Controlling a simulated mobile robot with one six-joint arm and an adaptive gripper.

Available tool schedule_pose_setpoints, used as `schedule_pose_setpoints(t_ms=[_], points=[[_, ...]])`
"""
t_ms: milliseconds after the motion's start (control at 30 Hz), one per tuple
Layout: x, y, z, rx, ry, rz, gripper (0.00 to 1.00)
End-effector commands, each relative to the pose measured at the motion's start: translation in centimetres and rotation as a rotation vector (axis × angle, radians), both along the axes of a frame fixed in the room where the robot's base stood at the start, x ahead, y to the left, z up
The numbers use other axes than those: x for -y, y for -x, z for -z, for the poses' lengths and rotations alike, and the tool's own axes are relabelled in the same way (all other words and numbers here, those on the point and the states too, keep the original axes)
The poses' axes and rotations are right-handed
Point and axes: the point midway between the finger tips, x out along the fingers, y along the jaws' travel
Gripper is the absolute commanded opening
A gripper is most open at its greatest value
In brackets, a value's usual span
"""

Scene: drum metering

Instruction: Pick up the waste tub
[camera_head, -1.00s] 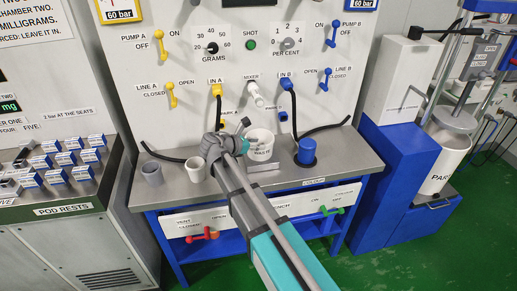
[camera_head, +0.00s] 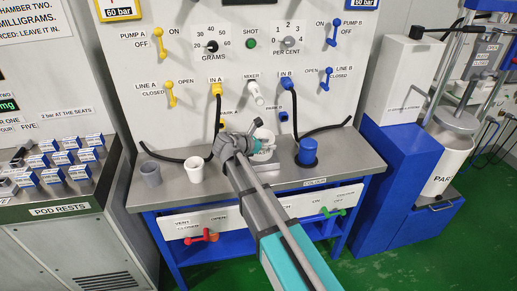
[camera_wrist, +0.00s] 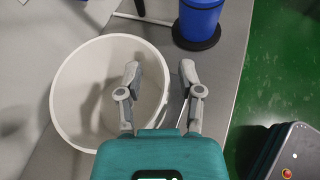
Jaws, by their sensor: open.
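The waste tub is a white, round, open tub (camera_head: 265,136) on the metal bench, partly hidden behind my gripper in the head view. In the wrist view the tub (camera_wrist: 75,75) fills the left and middle, and it looks empty inside. My gripper (camera_wrist: 160,74) is open, with its fingers on either side of the tub's right rim: the left finger over the inside, the right finger outside. I cannot tell whether either finger touches the wall. In the head view my gripper (camera_head: 244,133) is at the tub's left front.
A blue container (camera_head: 307,152) on a dark round base stands right of the tub; it also shows in the wrist view (camera_wrist: 199,20). A white cup (camera_head: 195,169) and a grey cup (camera_head: 151,174) stand to the left. Black hoses hang behind.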

Motion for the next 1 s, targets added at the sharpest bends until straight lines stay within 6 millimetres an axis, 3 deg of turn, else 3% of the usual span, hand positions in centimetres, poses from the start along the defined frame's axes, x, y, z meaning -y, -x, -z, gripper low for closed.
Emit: schedule_pose_setpoints(t_ms=[333,600,1000], points=[[0.02,0.02,-0.01,0.000,0.000,0.001,0.46],[0.02,0.01,-0.01,0.000,0.000,0.001,0.00],[0.01,0.02,-0.02,0.000,0.000,0.001,0.00]])
